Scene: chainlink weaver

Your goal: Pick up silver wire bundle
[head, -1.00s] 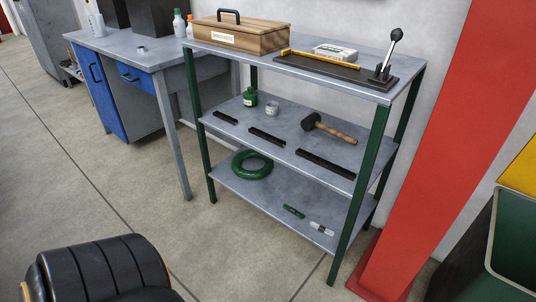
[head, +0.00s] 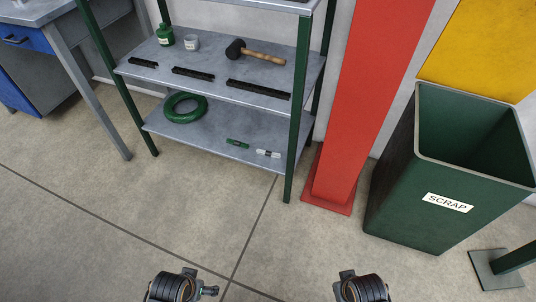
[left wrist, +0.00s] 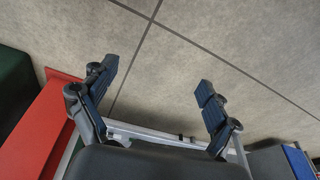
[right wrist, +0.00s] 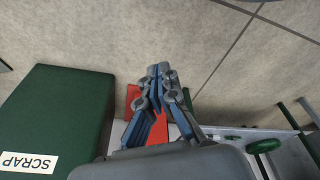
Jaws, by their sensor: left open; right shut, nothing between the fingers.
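I cannot make out a silver wire bundle in any view. In the head view a thick green ring-shaped coil (head: 185,107) lies on the lowest shelf board, with a small green item (head: 238,142) and a small white-and-dark item (head: 268,153) to its right. My left gripper (left wrist: 156,76) is open and empty over bare floor in the left wrist view. My right gripper (right wrist: 159,72) is shut and empty in the right wrist view. Only parts of my arms show at the bottom of the head view, well in front of the shelf.
The metal shelf unit (head: 222,89) holds a mallet (head: 262,53), a green bottle (head: 165,36), a small jar (head: 191,43) and black bars. A red column (head: 362,110) and green scrap bin (head: 398,185) stand right of it. The floor (head: 205,215) before the shelf is clear.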

